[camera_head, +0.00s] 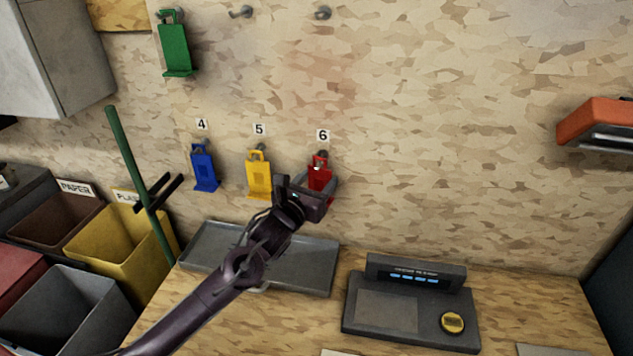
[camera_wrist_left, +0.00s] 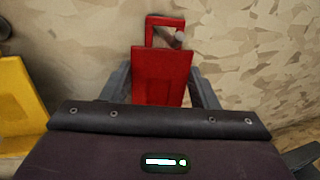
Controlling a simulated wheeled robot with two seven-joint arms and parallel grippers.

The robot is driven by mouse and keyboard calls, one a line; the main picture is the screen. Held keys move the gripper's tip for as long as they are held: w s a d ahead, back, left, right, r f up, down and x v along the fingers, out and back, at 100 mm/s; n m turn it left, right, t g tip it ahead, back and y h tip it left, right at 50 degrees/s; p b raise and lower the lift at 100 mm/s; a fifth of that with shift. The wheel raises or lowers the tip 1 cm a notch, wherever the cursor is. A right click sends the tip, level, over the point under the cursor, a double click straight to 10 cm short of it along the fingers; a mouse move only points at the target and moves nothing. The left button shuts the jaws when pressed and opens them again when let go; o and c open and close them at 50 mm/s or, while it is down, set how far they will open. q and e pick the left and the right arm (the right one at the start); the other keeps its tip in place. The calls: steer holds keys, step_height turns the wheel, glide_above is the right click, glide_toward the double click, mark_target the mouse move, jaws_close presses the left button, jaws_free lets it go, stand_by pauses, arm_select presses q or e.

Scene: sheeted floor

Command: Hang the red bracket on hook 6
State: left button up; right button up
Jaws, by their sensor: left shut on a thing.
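The red bracket (camera_head: 318,172) is at the wall just below the number 6 label in the head view. In the left wrist view the red bracket (camera_wrist_left: 161,75) is upright, with its square loop at the top. Hook 6 (camera_wrist_left: 178,38) shows within the loop's opening; I cannot tell whether the loop bears on it. My left gripper (camera_head: 322,186) is shut on the bracket's body, with one finger on each side (camera_wrist_left: 160,92). Its lower part is hidden behind my gripper. My right gripper is not in view.
A blue bracket (camera_head: 204,168) hangs under label 4 and a yellow bracket (camera_head: 259,174) under label 5, close to my left gripper. A green bracket (camera_head: 175,48) hangs higher up. A grey tray (camera_head: 205,262) and a dark scale (camera_head: 408,308) stand on the bench below.

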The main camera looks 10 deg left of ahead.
arm_select(q)
steer(key=o, duration=1.1)
steer(key=shift+o, duration=0.3)
